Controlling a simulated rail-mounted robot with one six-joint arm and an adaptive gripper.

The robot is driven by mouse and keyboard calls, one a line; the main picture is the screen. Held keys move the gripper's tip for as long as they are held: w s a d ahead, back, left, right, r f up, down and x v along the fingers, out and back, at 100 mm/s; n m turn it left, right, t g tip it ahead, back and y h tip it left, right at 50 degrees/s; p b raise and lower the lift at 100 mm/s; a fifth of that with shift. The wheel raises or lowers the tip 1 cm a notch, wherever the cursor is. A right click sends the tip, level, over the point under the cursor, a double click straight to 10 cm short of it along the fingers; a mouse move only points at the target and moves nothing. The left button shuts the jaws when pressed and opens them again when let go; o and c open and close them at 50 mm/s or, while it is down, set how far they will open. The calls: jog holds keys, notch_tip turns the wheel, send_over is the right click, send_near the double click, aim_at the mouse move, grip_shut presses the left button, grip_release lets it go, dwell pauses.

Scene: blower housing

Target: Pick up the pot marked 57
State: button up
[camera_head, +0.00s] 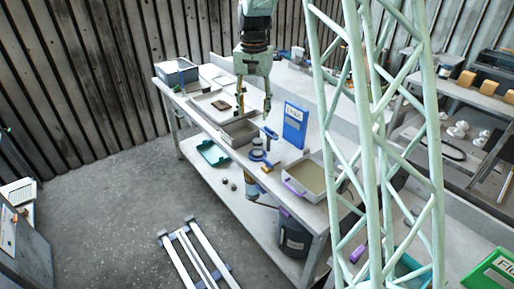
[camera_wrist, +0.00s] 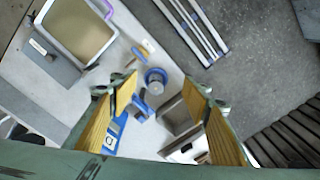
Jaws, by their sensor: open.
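My gripper (camera_head: 254,113) hangs above the workbench, open and empty, over the grey open box (camera_head: 233,138). In the wrist view the gripper (camera_wrist: 160,82) shows its two yellow fingers spread wide, with a blue-rimmed round object (camera_wrist: 156,76) in the gap between them, farther down on the bench. In the head view this round object (camera_head: 258,154) stands just right of the grey box, apart from the fingers. I cannot read a 57 on anything, so I cannot tell which object is the marked pot.
A blue binder (camera_head: 295,125) stands upright right of the gripper. A grey tray with a purple handle (camera_head: 312,190) sits at the bench's near end. A teal tray (camera_head: 212,153) is on the lower shelf. A pale green lattice column (camera_head: 375,150) rises at right.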

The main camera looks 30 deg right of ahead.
jog(key=m+p, duration=0.1)
jog(key=m, duration=0.1)
send_near(258, 141)
jog(key=shift+w+d+f+g, duration=0.15)
jog(key=shift+w+g, duration=0.15)
jog(key=shift+w, duration=0.15)
jog(key=shift+f, duration=0.15)
jog(key=shift+f, duration=4.15)
jog(key=shift+f, duration=0.1)
jog(key=shift+w+d+f, duration=0.1)
jog(key=shift+w+f, duration=0.05)
jog(key=shift+f, duration=2.35)
jog(key=shift+c, duration=0.7)
jog(key=c, duration=1)
jog(key=shift+r, duration=0.2)
